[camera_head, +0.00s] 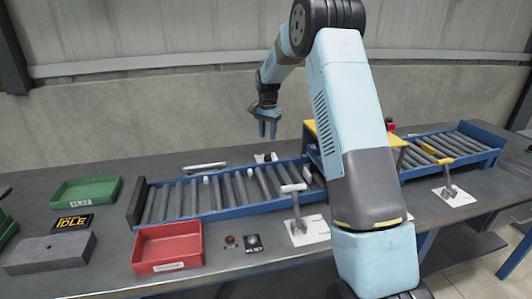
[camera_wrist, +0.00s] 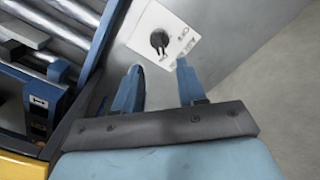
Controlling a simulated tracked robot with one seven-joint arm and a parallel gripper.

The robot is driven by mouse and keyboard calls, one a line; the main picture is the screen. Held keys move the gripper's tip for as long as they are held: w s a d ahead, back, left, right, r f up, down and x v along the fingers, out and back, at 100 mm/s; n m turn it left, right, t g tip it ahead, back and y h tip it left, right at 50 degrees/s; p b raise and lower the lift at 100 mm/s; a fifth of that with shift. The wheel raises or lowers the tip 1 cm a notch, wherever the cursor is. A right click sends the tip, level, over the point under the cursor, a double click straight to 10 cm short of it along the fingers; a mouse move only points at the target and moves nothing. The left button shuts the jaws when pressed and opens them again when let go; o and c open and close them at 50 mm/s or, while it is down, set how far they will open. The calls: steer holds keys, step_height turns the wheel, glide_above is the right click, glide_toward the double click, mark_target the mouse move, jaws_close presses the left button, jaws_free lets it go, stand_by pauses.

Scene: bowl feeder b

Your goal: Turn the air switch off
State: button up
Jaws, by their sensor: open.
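My gripper (camera_head: 267,129) hangs open and empty above the back side of the conveyor in the head view, fingers pointing down. In the wrist view, its two blue fingers (camera_wrist: 160,84) are spread apart. Beyond the fingertips lies a white plate (camera_wrist: 181,29) with a black knob (camera_wrist: 159,40) and small dark markings too small to read. This looks like the air switch. The fingers appear apart from the knob. In the head view, a small white plate with a dark part (camera_head: 266,157) shows behind the conveyor, below the gripper; it seems to be the same plate.
A blue-framed roller conveyor (camera_head: 215,214) runs across the bench, with a yellow-topped machine (camera_head: 311,127) over it, partly hidden by my arm. Levers on white plates stand in front (camera_head: 297,213) and right (camera_head: 449,190). A red tray (camera_head: 168,246) and green tray (camera_head: 87,192) sit left.

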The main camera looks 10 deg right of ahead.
mark_target(268, 154)
step_height(268, 154, down, 9)
steer(key=shift+r, duration=0.1)
stand_by(0.3)
steer(key=shift+c, duration=0.3)
